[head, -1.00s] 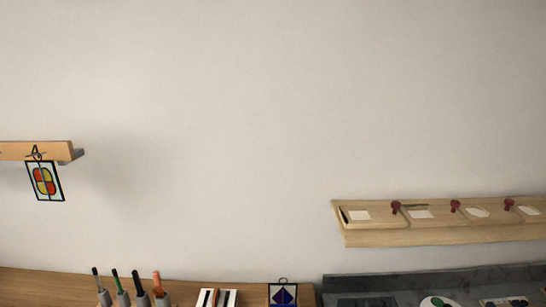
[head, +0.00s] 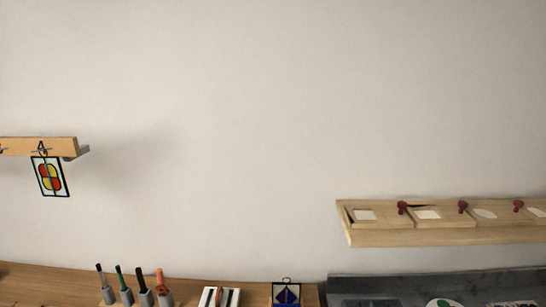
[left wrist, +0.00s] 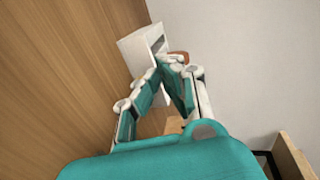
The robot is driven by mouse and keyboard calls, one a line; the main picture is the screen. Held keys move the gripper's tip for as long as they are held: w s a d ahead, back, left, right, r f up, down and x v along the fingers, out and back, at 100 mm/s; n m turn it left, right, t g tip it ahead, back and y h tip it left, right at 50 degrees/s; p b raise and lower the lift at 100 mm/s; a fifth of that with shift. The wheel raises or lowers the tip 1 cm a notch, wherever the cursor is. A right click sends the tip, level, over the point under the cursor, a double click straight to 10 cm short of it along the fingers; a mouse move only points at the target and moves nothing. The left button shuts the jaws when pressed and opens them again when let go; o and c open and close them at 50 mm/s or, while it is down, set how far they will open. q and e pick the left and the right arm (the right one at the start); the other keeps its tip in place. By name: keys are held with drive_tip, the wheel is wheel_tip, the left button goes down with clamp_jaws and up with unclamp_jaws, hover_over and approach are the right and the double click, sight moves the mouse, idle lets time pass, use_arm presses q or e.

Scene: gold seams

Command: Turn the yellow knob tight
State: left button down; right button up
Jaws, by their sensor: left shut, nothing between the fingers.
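No yellow knob can be made out in either view. My left gripper (left wrist: 172,62) shows in the left wrist view, its teal and white fingers shut with nothing between them. Its tips are close to a white block (left wrist: 138,48) with an opening in its side. A small orange-brown piece (left wrist: 181,56) shows just beyond the fingertips; I cannot tell whether they touch. Neither gripper shows in the head view. My right gripper is not in view.
In the head view, a wooden bench (head: 70,284) holds several upright tools (head: 143,290) and a black-and-white item (head: 219,297). A colored panel (head: 50,177) hangs from a left rail (head: 35,146). A wooden shelf (head: 430,238) with red knobs is at right. The wall between is bare.

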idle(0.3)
use_arm(q)
drive_tip(key=shift+d+f, duration=0.1)
drive_tip(key=shift+f, duration=0.1)
drive_tip(key=shift+d, duration=0.4)
idle(0.4)
drive_tip(key=shift+s+d, duration=0.1)
drive_tip(key=shift+d, duration=0.35)
drive_tip(key=shift+r, duration=0.15)
drive_tip(key=shift+d+r+p, duration=0.1)
drive_tip(key=shift+r+p, duration=0.2)
drive_tip(key=shift+p, duration=0.1)
drive_tip(key=shift+s+p, duration=0.4)
drive_tip(key=shift+s, duration=2.55)
